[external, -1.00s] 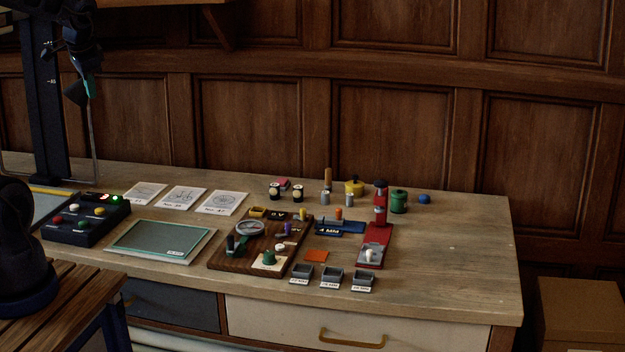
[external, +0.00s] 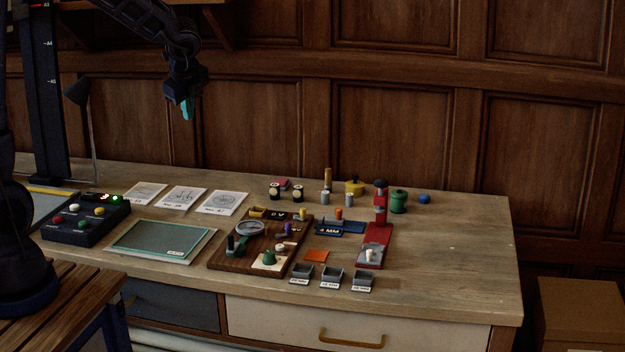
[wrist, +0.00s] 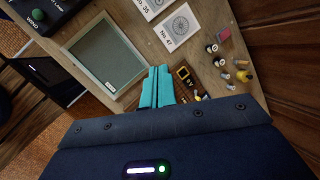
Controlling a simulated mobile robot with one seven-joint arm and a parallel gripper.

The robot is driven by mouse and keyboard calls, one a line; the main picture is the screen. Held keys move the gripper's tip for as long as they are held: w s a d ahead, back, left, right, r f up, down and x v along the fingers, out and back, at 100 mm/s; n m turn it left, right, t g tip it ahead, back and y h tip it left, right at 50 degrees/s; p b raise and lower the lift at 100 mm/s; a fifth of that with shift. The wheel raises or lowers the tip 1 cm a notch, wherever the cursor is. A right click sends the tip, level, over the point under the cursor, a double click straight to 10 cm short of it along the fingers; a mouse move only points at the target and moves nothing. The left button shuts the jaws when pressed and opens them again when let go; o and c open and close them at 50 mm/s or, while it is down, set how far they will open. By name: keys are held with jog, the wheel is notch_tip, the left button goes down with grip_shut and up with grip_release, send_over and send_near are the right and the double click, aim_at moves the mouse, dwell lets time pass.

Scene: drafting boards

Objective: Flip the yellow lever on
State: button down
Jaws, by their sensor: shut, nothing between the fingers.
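A small yellow lever (external: 302,214) stands at the back right of the dark wooden board (external: 222,264), beside a small dark display (external: 279,215). It is too small to tell which way it is set. In the wrist view a yellow tip (wrist: 197,97), likely the lever, shows just right of the fingers, partly hidden by my gripper's body. My gripper (external: 186,108) has teal fingers and hangs well above the table, left of and far above the board. Its fingers (wrist: 157,88) are together in the wrist view, with nothing between them.
The board also carries a round dial (external: 250,228), a green knob (external: 269,257) and a purple piece. A red stand (external: 374,246), grey bins (external: 331,279), bottles and a green pot (external: 398,202) stand nearby. The button box (external: 85,220) is at left. The table's right end is clear.

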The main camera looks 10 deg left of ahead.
jog(key=s+d+f+m+h, duration=0.1)
jog(key=d+f+m, duration=0.6)
jog(key=d, duration=0.6)
jog(key=d+f+m+h, duration=0.1)
jog(key=d+f+m, duration=0.6)
jog(key=d+f, duration=0.3)
jog(key=d, duration=0.2)
jog(key=shift+s+d, duration=0.35)
jog(key=x, duration=0.9)
jog(key=shift+s+f, duration=0.1)
jog(key=shift+f, duration=0.1)
jog(key=w, duration=0.3)
jog(key=shift+f, duration=0.35)
jog(key=shift+w+d, duration=0.1)
jog(key=shift+w, duration=0.55)
